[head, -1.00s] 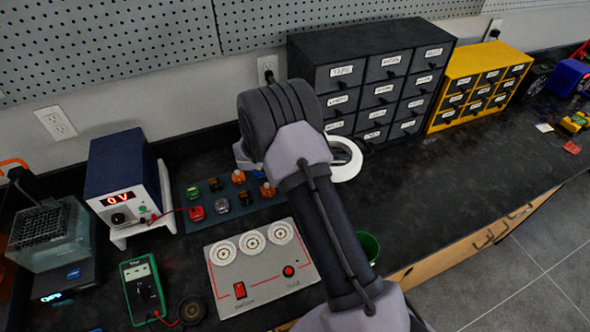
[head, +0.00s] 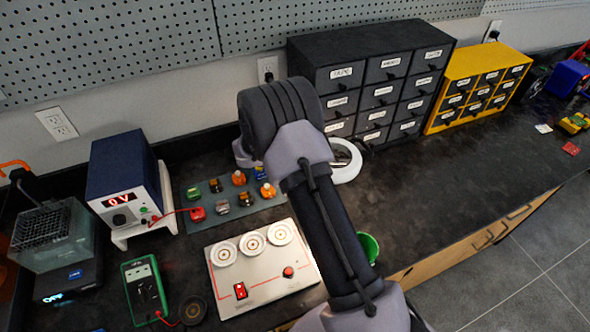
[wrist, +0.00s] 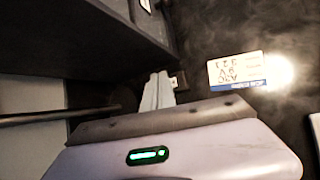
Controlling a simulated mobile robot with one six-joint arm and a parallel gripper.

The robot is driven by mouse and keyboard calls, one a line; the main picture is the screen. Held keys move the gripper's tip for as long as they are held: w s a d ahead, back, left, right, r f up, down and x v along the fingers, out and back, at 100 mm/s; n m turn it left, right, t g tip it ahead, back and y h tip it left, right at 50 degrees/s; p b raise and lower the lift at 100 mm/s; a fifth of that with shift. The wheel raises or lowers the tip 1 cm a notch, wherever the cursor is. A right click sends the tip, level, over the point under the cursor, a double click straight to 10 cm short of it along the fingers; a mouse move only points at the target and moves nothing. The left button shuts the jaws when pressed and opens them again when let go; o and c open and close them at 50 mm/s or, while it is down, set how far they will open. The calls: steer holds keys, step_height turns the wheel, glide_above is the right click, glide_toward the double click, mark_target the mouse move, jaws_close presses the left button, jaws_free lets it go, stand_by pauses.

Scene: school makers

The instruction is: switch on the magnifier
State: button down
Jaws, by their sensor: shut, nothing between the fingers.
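The magnifier's white ring head (head: 345,160) shows in the head view, partly behind my arm, in front of the dark drawer cabinet. My gripper is hidden behind my arm in the head view. In the wrist view my gripper (wrist: 160,80) shows as pale fingers shut together, with nothing between them. They point toward a dark surface with a small pale fitting. Whether they touch anything cannot be told. A white card (wrist: 235,72) lies to their right, beside a bright patch of light.
Left of my arm are a blue power supply (head: 125,175), a panel with red switches (head: 262,268) and a green meter (head: 143,283). The dark drawer cabinet (head: 375,85) and a yellow one (head: 475,88) stand behind.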

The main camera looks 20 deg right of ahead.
steer(key=r+p, duration=0.2)
steer(key=r, duration=0.1)
steer(key=r+p, duration=0.1)
steer(key=r, duration=0.1)
steer(key=shift+w, duration=0.3)
steer(key=shift+f, duration=0.1)
